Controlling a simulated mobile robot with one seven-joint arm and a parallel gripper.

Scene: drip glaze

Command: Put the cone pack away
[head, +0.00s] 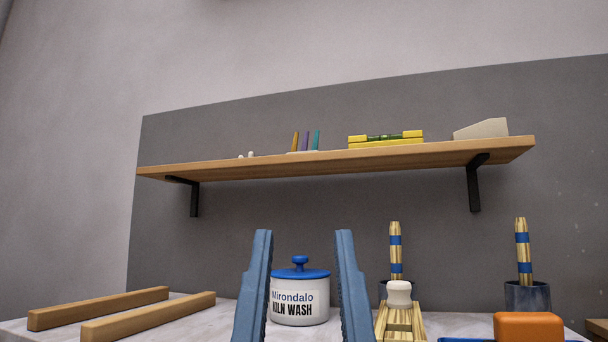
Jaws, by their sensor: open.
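What looks like the cone pack (306,141) stands on the wooden wall shelf (250,168), left of the shelf's middle. It shows three slim upright cones, orange, purple and teal, on a low pale base. The shelf board's front edge partly hides the base.
On the shelf are small white bits (246,155), a yellow-and-green stack (385,140) and a pale wedge (481,129). Below, two wooden bars (150,317) lie left. A pale-knobbed wooden item (400,321), dark cups with striped handles (527,297) and an orange block (528,326) stand right.

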